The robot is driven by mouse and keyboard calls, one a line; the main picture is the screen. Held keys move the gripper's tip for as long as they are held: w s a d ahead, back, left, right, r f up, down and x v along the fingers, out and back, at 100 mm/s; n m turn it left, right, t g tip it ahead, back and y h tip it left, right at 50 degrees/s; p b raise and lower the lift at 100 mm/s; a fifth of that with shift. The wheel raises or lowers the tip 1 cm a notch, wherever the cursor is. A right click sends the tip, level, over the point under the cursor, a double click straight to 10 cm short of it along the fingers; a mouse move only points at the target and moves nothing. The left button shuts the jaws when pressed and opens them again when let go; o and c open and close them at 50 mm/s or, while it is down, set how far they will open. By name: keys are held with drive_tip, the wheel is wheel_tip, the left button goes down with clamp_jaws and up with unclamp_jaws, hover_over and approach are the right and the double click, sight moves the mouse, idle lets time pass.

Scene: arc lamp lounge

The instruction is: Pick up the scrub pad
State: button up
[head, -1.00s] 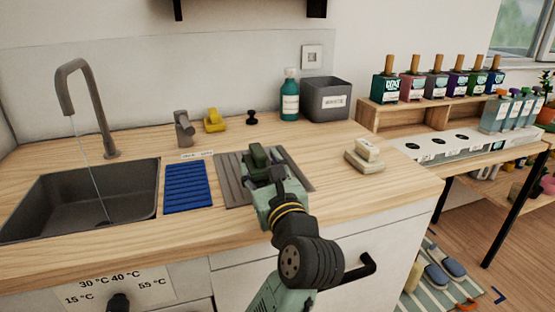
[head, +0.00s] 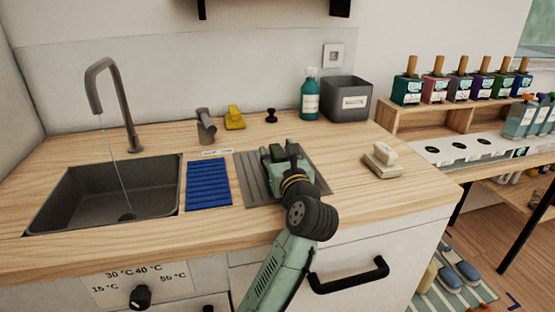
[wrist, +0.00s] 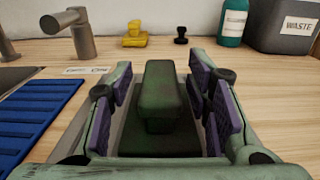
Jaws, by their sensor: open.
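The scrub pad (wrist: 160,88) is a dark green block with a raised grip, upright on a grey ribbed mat (head: 252,187). In the head view the pad (head: 278,153) is partly hidden by my gripper (head: 282,160). In the wrist view my gripper (wrist: 161,92) is open, with one purple-padded finger on each side of the pad. Gaps show between the pad and both fingers, so they do not grip it. The pad's lower part is partly hidden in shadow.
A blue ribbed mat (head: 208,183) and the sink (head: 60,198) with running tap lie left. A beige block (head: 382,160) sits right. Behind are a yellow block (head: 235,119), a black knob (head: 271,116), a teal bottle (head: 310,95) and a grey waste bin (head: 347,100).

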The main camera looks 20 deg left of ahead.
drive_tip(key=shift+w, duration=0.1)
clamp_jaws()
idle(0.6)
